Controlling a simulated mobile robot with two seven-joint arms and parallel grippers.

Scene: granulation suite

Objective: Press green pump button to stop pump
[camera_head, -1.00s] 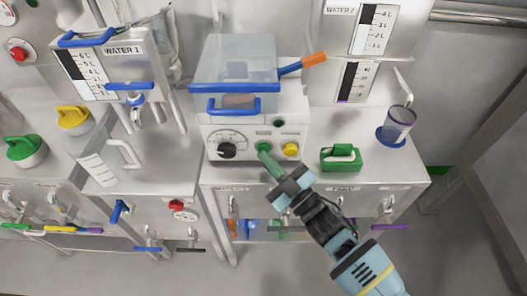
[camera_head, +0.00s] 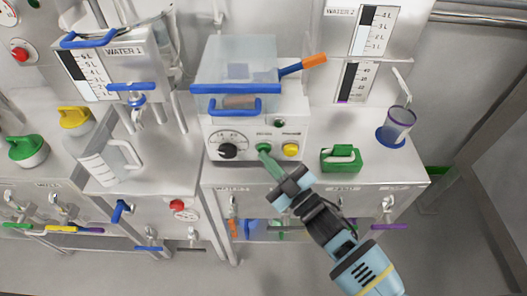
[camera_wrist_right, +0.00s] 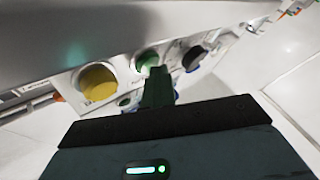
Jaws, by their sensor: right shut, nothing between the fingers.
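The green pump button (camera_head: 263,148) is on the front panel of the white pump unit (camera_head: 213,137), between a black dial (camera_head: 227,151) and a yellow button (camera_head: 290,150). My right gripper (camera_head: 267,158) is shut and empty, with its fingertips at the green button. In the right wrist view the fingertips (camera_wrist_right: 158,75) overlap the lower edge of the green button (camera_wrist_right: 147,60). The yellow button (camera_wrist_right: 97,82) and the black dial (camera_wrist_right: 194,58) show on either side. I cannot tell for sure whether the tips touch or press the button. My left gripper is not in view.
A clear blue-rimmed container (camera_head: 238,62) with an orange-ended handle (camera_head: 314,60) sits on the pump unit. A green block-like item (camera_head: 341,160) and a cup on a blue base (camera_head: 398,124) stand to the right. A measuring jug (camera_head: 108,166) stands to the left.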

